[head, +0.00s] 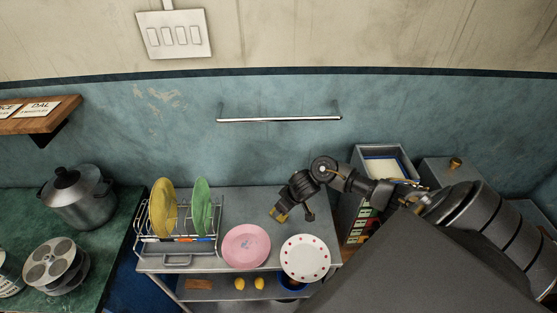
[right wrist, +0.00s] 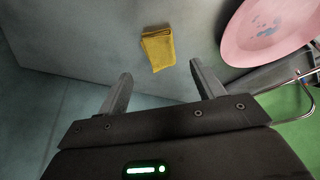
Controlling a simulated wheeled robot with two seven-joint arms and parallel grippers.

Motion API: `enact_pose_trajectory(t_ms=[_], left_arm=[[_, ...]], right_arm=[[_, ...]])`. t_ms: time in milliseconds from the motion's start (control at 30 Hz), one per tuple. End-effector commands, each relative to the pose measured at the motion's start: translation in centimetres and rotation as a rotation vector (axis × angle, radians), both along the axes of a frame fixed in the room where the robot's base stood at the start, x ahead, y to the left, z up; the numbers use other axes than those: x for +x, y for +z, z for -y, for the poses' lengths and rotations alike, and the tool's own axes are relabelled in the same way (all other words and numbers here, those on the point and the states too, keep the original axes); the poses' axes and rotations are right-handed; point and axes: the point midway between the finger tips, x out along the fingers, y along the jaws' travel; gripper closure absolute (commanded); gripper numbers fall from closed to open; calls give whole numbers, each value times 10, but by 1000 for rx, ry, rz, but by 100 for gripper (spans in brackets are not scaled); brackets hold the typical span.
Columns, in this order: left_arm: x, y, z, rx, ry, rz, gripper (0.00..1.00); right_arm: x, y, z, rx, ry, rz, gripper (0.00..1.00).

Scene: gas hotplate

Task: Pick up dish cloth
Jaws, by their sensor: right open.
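The dish cloth (right wrist: 158,46) is yellow and folded. It lies flat on the grey metal table (right wrist: 105,40) in the right wrist view, beyond my fingertips. In the head view a small yellow part of the cloth (head: 282,215) shows beside my gripper; the rest is hidden behind it. My right gripper (head: 292,213) reaches in from the right over the table. In the right wrist view my right gripper (right wrist: 160,72) is open and empty, with the cloth ahead between its two fingers and apart from them. My left gripper is not in view.
A pink plate (head: 246,246) and a red-dotted white plate (head: 305,257) lie near the table's front. A dish rack (head: 177,240) with yellow and green plates stands left. A grey box (head: 382,152) stands right. A metal rail (head: 280,119) crosses the wall behind.

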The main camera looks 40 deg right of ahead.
Motion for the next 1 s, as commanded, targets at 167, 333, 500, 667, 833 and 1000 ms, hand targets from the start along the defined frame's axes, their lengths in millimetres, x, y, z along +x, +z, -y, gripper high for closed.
enact_pose_trajectory(t_ms=[167, 333, 500, 667, 833, 1000], left_arm=[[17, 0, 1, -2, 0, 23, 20], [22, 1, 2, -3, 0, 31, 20], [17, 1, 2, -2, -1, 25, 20], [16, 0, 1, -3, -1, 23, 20], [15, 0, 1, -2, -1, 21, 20], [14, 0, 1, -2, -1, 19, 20]], right_arm=[[1, -5, 1, -1, 0, 0, 33], [5, -20, -1, 0, -3, -4, 33], [15, -43, -3, 0, -4, -2, 33], [19, -52, -3, -1, -4, 1, 33], [19, -53, -3, -1, -3, 1, 33], [19, -53, -3, -1, -3, 0, 50]])
